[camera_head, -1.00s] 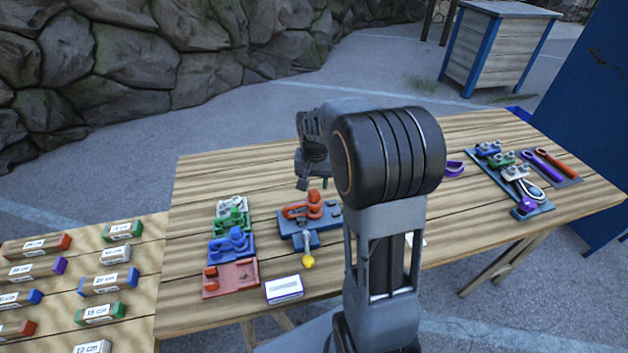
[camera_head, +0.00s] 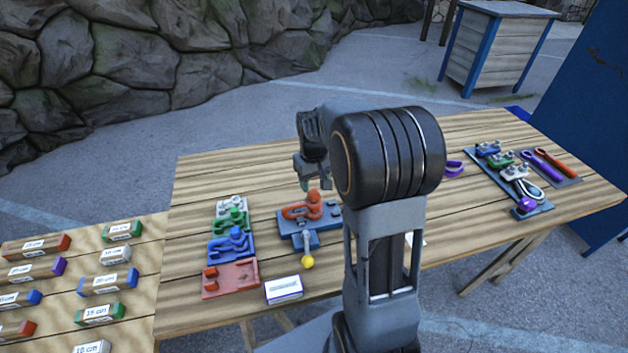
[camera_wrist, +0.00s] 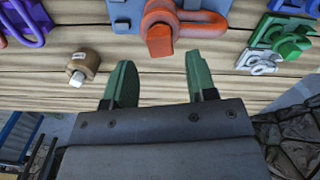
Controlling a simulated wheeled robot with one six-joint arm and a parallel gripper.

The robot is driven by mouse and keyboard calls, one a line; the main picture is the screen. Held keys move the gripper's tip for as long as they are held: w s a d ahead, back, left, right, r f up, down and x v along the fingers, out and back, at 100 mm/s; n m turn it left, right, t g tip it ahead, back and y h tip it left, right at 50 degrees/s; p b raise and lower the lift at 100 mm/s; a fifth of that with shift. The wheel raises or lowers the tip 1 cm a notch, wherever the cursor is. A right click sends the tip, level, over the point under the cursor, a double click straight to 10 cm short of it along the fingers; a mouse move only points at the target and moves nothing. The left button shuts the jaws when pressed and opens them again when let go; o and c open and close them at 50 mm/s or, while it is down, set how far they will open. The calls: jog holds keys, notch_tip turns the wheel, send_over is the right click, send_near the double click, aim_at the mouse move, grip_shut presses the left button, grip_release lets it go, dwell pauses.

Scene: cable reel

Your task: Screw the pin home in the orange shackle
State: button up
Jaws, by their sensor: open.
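The orange shackle (camera_head: 298,211) lies on a blue-grey fixture (camera_head: 329,224) near the middle of the table. A raised orange knob (camera_head: 315,196), which looks like the pin's head, is at its right end; how far the pin is in I cannot tell. In the wrist view the orange shackle (camera_wrist: 200,25) is at the top centre, with a blunt orange end (camera_wrist: 159,41) facing my gripper. My gripper (camera_wrist: 160,80) is open, its two green fingers apart with nothing between them. In the head view my gripper (camera_head: 313,183) is just above and behind the shackle, not touching it.
A yellow-ended lever (camera_head: 308,261) sticks out in front of the fixture. Coloured shackles on plates (camera_head: 231,245) stand left, a white labelled box (camera_head: 283,289) in front. A brown cylinder (camera_wrist: 84,66) lies beside the shackle in the wrist view. Bare planks lie behind.

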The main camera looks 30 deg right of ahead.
aim_at(314, 192)
jog(key=shift+f, duration=0.15)
jog(key=shift+w+f+b, duration=0.1)
jog(key=shift+f+b, duration=1.65)
jog(key=shift+f, duration=0.55)
grip_shut()
jog(key=shift+m, duration=0.3)
